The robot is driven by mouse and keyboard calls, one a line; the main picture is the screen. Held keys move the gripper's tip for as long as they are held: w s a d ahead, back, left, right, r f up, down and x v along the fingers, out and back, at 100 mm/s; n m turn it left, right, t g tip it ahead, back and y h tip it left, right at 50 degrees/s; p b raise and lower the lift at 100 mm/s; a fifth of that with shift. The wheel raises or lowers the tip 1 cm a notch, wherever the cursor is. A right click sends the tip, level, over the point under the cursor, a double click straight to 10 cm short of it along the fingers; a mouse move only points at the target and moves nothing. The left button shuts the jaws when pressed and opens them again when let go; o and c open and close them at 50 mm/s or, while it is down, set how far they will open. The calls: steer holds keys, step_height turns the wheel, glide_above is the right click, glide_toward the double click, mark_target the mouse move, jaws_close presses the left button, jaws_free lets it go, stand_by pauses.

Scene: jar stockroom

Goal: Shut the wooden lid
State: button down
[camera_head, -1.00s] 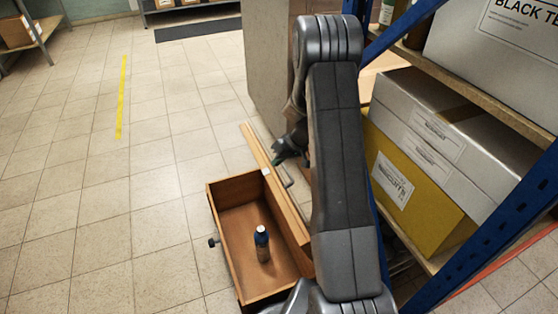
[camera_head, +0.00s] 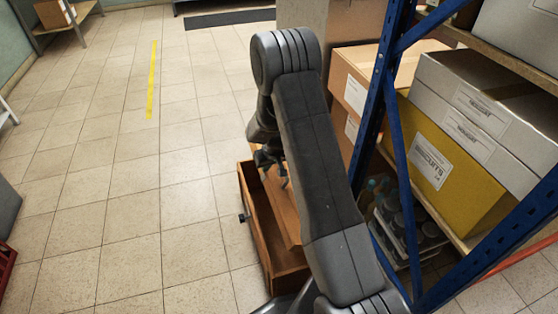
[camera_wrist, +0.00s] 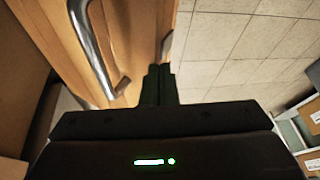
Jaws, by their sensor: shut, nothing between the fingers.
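The wooden lid (camera_head: 289,222) shows as a narrow strip beside my arm, raised at a tilt over the wooden box (camera_head: 259,240). It hides much of the box's inside; the box is partly open along its left side. My gripper (camera_head: 283,180) is shut and empty at the lid's far part, partly hidden by my arm. In the wrist view, the shut fingers (camera_wrist: 159,84) are close to the lid's wooden face (camera_wrist: 140,35), beside its metal handle (camera_wrist: 90,45). I cannot tell whether they touch it. The small bottle in the box is hidden.
A blue shelf post (camera_head: 378,105) stands close right of my arm. The shelf holds a yellow box (camera_head: 432,165) and white boxes (camera_head: 470,105). Several dark-topped bottles (camera_head: 410,225) stand low behind the post.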

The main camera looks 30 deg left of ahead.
steer(key=shift+s+a+f+b, duration=1.1)
steer(key=shift+f+b, duration=0.45)
steer(key=shift+f, duration=1.35)
steer(key=shift+s+a+f+b, duration=0.85)
steer(key=shift+s+f+b, duration=0.6)
steer(key=shift+f, duration=1.45)
steer(key=shift+s+a+f+b, duration=1.05)
steer(key=shift+f+b, duration=0.55)
steer(key=shift+f, duration=1.3)
steer(key=shift+d, duration=0.1)
steer(key=s+a+r+p, duration=0.1)
steer(key=s+r+p, duration=0.3)
steer(key=s+r, duration=0.3)
step_height(320, 180, up, 4)
steer(key=shift+s+a+f+p, duration=0.15)
steer(key=shift+s+a+p, duration=0.1)
steer(key=shift+p, duration=0.15)
steer(key=shift+w, duration=0.1)
